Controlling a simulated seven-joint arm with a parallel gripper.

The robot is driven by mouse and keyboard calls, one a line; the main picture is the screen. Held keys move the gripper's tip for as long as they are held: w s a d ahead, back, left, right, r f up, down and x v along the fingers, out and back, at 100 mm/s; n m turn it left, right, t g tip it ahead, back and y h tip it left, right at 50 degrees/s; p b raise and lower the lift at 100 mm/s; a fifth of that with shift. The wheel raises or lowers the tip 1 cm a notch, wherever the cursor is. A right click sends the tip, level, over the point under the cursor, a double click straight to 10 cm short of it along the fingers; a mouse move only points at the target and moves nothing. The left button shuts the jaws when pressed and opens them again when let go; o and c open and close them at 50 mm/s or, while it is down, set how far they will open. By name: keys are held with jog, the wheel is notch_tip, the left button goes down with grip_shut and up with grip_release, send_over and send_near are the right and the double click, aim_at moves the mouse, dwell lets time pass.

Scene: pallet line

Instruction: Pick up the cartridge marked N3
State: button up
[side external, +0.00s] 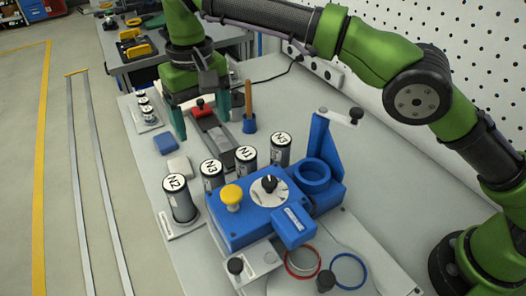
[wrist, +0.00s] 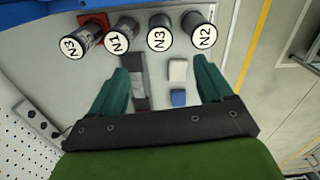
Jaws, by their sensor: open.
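Two dark cartridges carry white caps marked N3. One (side external: 213,178) stands between N2 (side external: 181,205) and N1 (side external: 246,161); the other (side external: 281,152) ends the row at the right. In the wrist view, the first N3 (wrist: 159,35) is second from the right and the other N3 (wrist: 83,40) is far left, with N1 (wrist: 122,34) and N2 (wrist: 201,32) also visible. All stand upright. My gripper (side external: 202,118) is open and empty, beyond the row in the side view. Its fingers (wrist: 161,72) point toward the row in the wrist view, apart from every cartridge.
A blue machine (side external: 237,232) with a yellow knob and an upright arm stands close against the row. A wooden-handled tool (side external: 249,105), white block (side external: 179,166), blue block (side external: 165,143) and smaller cylinders (side external: 148,114) lie around my gripper. A perforated wall (side external: 460,50) borders the bench.

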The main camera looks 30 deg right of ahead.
aim_at(212, 170)
notch_tip(212, 170, down, 17)
jog(key=shift+s+r, duration=0.1)
jog(key=c, duration=1.1)
jog(key=shift+c, duration=0.6)
jog(key=shift+r, duration=0.1)
